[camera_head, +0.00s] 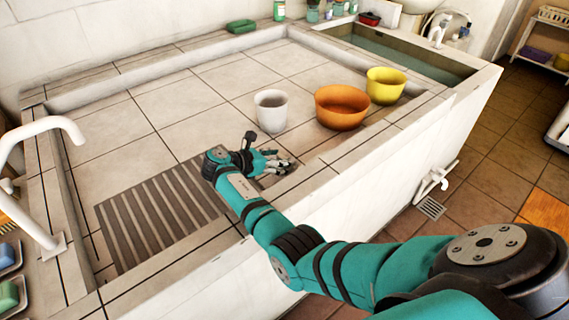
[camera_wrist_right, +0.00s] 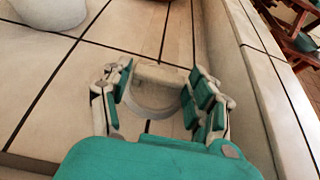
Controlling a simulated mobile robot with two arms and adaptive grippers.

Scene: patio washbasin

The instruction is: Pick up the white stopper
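My right gripper (camera_head: 272,163) is low over the tiled basin floor, near the front inner wall. In the right wrist view its two fingers (camera_wrist_right: 158,92) stand apart. Between them is a pale stopper (camera_wrist_right: 158,76) with a rounded grey near side. It fills most of the gap; I cannot make out whether the finger pads touch it. In the head view my gripper largely hides the stopper. My left gripper is not in view.
A white cup (camera_head: 271,111), an orange bowl (camera_head: 341,106) and a yellow cup (camera_head: 385,86) stand beyond my right gripper. A slatted grate (camera_head: 150,220) lies to its left. A white tap (camera_head: 40,180) rises at the left. The rear basin floor is clear.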

